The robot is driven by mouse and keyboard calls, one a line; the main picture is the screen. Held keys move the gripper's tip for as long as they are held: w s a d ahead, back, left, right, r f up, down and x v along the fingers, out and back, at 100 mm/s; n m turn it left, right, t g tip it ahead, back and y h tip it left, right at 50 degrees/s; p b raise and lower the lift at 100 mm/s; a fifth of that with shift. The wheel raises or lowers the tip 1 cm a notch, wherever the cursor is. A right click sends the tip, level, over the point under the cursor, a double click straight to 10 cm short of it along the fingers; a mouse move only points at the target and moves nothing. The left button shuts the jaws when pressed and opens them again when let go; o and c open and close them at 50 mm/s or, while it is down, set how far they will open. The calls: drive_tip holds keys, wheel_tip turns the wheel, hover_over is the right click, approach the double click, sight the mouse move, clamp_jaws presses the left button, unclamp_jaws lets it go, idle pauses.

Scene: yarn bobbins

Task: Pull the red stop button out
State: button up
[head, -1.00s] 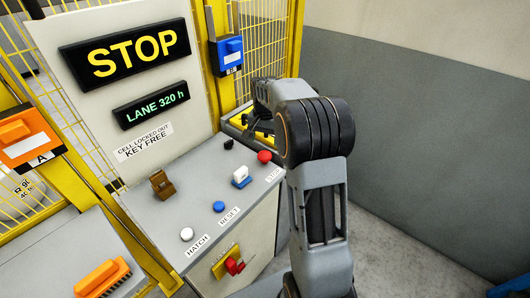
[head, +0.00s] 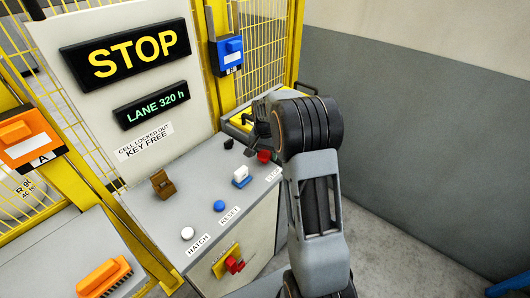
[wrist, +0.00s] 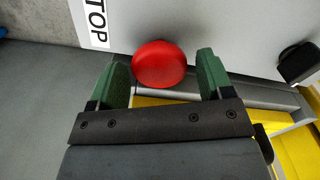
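The red stop button (head: 264,156) is a round red mushroom head at the back right of the grey console, above the STOP label (head: 273,173). In the wrist view the red button (wrist: 160,64) lies between and slightly beyond the tips of my gripper (wrist: 160,76). The two green fingers are apart, one on each side of it, with gaps showing. I cannot tell whether the fingers are level with the button's head. In the head view my gripper (head: 257,141) is beside the button and partly covers it.
The console also bears a black knob (head: 228,144), a white and blue switch (head: 241,177), a blue button (head: 219,206), a white button (head: 187,234) and a brown piece (head: 162,184). A yellow fence (head: 262,50) stands behind. A grey wall is on the right.

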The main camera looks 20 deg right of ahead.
sight(265, 159)
drive_tip(key=c, duration=1.1)
drive_tip(key=shift+w+r+p, duration=0.1)
drive_tip(key=shift+r+p, duration=0.2)
drive_tip(key=shift+r, duration=0.45)
drive_tip(key=o, duration=1.3)
drive_tip(key=shift+c, duration=0.2)
wheel_tip(265, 159, up, 14)
drive_tip(key=shift+b, duration=0.4)
drive_tip(key=shift+f, duration=0.1)
drive_tip(key=s+a+f+n+t, duration=0.1)
drive_tip(key=s+a+n, duration=0.3)
drive_tip(key=s, duration=0.7)
drive_tip(key=s+a+f+n+t, duration=0.2)
drive_tip(key=s+a, duration=0.4)
drive_tip(key=s, duration=0.5)
drive_tip(key=n+t, duration=0.1)
drive_tip(key=n, duration=0.1)
drive_tip(key=shift+s+a+f+n, duration=0.15)
drive_tip(key=shift+s+a+n, duration=0.15)
drive_tip(key=shift+s+a, duration=0.1)
